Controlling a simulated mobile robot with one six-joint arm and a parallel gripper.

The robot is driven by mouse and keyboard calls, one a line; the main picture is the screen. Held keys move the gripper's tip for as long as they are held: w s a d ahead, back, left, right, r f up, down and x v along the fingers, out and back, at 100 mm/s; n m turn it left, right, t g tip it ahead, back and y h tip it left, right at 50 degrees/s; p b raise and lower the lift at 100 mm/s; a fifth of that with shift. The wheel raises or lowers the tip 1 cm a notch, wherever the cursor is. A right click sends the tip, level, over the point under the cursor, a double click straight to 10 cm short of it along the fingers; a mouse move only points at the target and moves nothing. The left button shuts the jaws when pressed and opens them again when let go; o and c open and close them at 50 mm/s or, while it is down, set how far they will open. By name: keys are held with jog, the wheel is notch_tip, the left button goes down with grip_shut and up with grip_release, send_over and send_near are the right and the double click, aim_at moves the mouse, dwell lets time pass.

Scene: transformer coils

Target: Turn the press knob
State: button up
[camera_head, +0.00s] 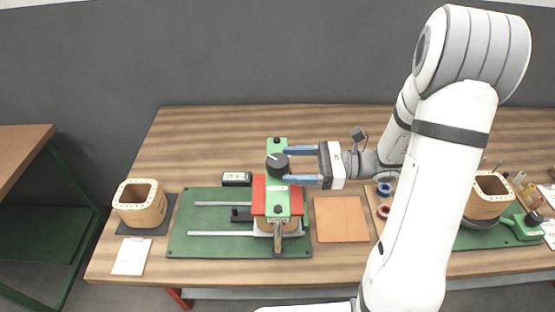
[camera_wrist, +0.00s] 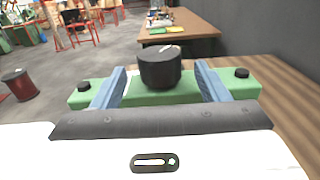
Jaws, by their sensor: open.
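The press knob (camera_head: 277,164) is a black round knob with a pale pointer mark, on the green top bar of the press (camera_head: 277,146). It also shows in the wrist view (camera_wrist: 160,70), standing upright on the green bar. My gripper (camera_head: 302,165) is open, with its two blue fingers reaching left toward the knob. In the wrist view the fingers (camera_wrist: 163,88) stand on either side of the knob with a gap on each side. A coil sits under the red plate (camera_head: 260,195) of the press and is mostly hidden.
The press stands on a green base (camera_head: 184,245) with rails. A wound coil (camera_head: 140,204) stands at left and another (camera_head: 490,195) at right, partly behind my arm. A tan board (camera_head: 340,219) lies right of the press. A small meter (camera_head: 237,179) sits behind the base.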

aim_at(278, 165)
jog(key=shift+w+a+p, duration=0.15)
jog(key=shift+a+p, duration=0.15)
jog(key=shift+a, duration=1.8)
jog(key=shift+c, duration=0.2)
jog(key=c, duration=0.9)
jog(key=shift+t, duration=0.3)
jog(key=shift+c, duration=0.2)
